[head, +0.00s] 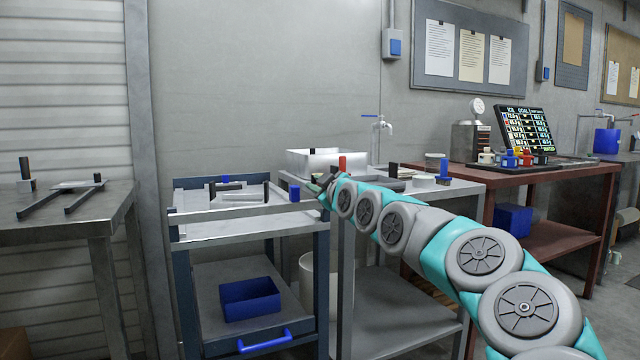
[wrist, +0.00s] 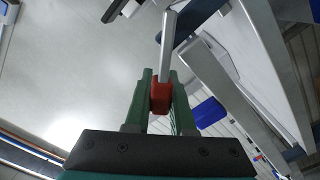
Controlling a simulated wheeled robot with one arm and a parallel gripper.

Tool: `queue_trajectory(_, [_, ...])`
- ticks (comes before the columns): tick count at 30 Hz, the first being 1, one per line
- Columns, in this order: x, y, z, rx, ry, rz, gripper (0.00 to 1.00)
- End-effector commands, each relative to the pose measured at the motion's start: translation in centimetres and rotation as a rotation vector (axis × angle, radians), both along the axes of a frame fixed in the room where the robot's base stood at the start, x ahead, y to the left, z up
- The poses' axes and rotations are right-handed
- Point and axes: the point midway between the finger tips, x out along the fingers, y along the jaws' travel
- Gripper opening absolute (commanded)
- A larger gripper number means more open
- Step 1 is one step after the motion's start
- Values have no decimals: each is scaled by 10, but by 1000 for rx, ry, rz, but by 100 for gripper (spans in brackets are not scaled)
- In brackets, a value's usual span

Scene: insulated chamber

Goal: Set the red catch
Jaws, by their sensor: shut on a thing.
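My gripper (wrist: 160,92) is shut on a red block, which I take for the red catch (wrist: 160,98), between its two green fingers. A grey metal bar (wrist: 168,48) runs away from the red block in the wrist view. In the head view my gripper (head: 322,188) is at the right end of the blue-framed cart's top, by the gap to the steel table.
The cart (head: 250,229) has a metal rail along its front and a blue bin (head: 250,298) below. The steel table (head: 462,184) behind my arm carries a metal basin (head: 312,161) and black and blue uprights. A brown bench (head: 560,170) stands at right, another metal table (head: 100,200) at left.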

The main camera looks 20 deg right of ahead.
Motion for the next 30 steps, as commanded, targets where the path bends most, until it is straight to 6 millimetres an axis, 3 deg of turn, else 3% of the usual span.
queue_trajectory(20, [0, 3, -3, -61, -2, 0, 0])
queue_trajectory(21, [0, 3, -3, -61, -2, 0, 27])
queue_trajectory(28, [0, 3, -3, -61, -3, 1, 52])
queue_trajectory(30, [0, 3, -3, -61, -3, 1, 52])
